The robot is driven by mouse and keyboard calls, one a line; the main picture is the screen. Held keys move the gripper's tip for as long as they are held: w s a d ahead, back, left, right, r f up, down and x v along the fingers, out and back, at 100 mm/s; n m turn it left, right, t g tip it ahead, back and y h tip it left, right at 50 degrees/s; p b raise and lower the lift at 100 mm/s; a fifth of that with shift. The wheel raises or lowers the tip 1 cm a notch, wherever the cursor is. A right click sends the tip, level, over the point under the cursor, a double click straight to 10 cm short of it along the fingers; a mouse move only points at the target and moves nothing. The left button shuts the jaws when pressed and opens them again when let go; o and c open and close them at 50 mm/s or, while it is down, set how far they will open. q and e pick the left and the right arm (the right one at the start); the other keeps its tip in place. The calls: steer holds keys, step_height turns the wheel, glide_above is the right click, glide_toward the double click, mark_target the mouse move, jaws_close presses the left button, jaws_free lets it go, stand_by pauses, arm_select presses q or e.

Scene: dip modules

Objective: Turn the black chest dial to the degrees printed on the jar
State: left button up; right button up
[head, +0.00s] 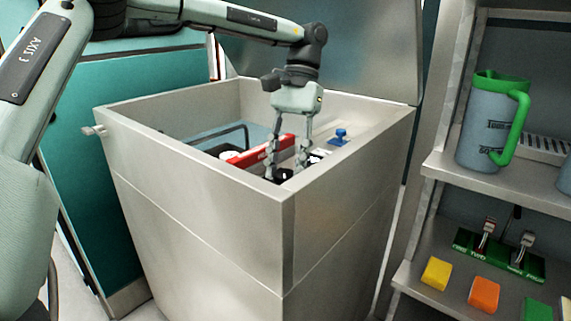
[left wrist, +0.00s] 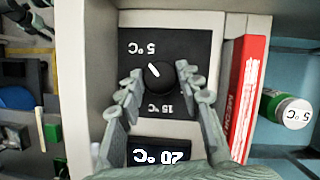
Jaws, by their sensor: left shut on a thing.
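The black chest dial (left wrist: 160,76) sits on a black plate inside the metal chest (head: 225,190). Its white pointer mark slants toward the upper left in the left wrist view, near the "5 °C" print; "15 °C" is printed on the other side. A separate black panel (left wrist: 160,152) reads "20 °C". The jar (left wrist: 293,113), green with a white top marked "5 °C", lies right of the red box. My left gripper (head: 281,176) reaches down into the chest, its fingers (left wrist: 160,77) shut on the dial from both sides.
A red box (left wrist: 246,95) stands between the dial plate and the jar. The chest walls surround my left gripper, and the raised lid (head: 350,45) is behind. Shelves at right hold a grey-blue mug with a green handle (head: 492,120) and coloured blocks (head: 484,294).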

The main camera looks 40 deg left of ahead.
arm_select(q)
steer(key=o, duration=1.1)
steer(key=shift+o, duration=0.2)
steer(key=v, duration=0.7)
steer(key=shift+r, duration=0.2)
steer(key=shift+w, duration=0.1)
